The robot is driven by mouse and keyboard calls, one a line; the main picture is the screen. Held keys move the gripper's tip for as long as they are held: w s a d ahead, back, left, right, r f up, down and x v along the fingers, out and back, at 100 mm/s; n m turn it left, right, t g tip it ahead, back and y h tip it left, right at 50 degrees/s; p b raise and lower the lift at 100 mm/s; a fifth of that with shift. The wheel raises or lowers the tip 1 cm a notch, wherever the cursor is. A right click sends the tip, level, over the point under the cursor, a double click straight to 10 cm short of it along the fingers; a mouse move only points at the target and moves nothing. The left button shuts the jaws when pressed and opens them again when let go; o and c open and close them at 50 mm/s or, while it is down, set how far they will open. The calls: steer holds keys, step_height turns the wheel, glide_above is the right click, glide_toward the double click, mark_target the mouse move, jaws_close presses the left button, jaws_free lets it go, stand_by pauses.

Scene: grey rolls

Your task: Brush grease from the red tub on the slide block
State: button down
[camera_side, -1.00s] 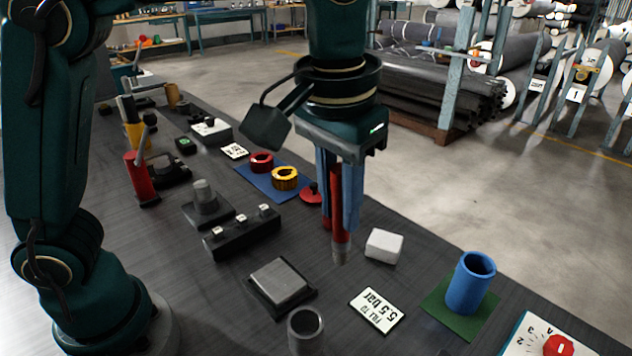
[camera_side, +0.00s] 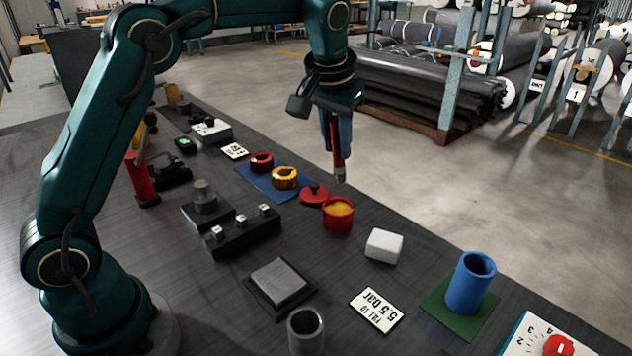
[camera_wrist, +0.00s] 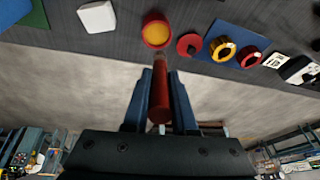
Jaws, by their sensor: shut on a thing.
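My gripper (camera_side: 337,143) is shut on a red-handled brush (camera_side: 338,162) that points down, its tip in the air beyond the red tub. In the wrist view the brush (camera_wrist: 160,100) lies between the blue fingers. The red tub (camera_side: 338,222) stands open on the table with yellow-orange grease inside; it also shows in the wrist view (camera_wrist: 156,18). Its tip looks apart from the tub. A red lid with a knob (camera_side: 313,197) lies beside the tub. A grey block on a black base (camera_side: 280,282), seemingly the slide block, sits nearer the camera.
A white block (camera_side: 384,246), a pressure card (camera_side: 378,309) and a blue cup (camera_side: 471,283) on a green mat stand to the right. Red and yellow rings (camera_side: 285,178) lie on a blue mat. A dark fixture with pegs (camera_side: 243,232) stands left of the tub.

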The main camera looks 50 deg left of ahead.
steer(key=shift+f, duration=2.8)
steer(key=shift+f, duration=0.75)
steer(key=shift+r, duration=0.1)
steer(key=shift+r, duration=3.5)
steer(key=shift+r, duration=0.1)
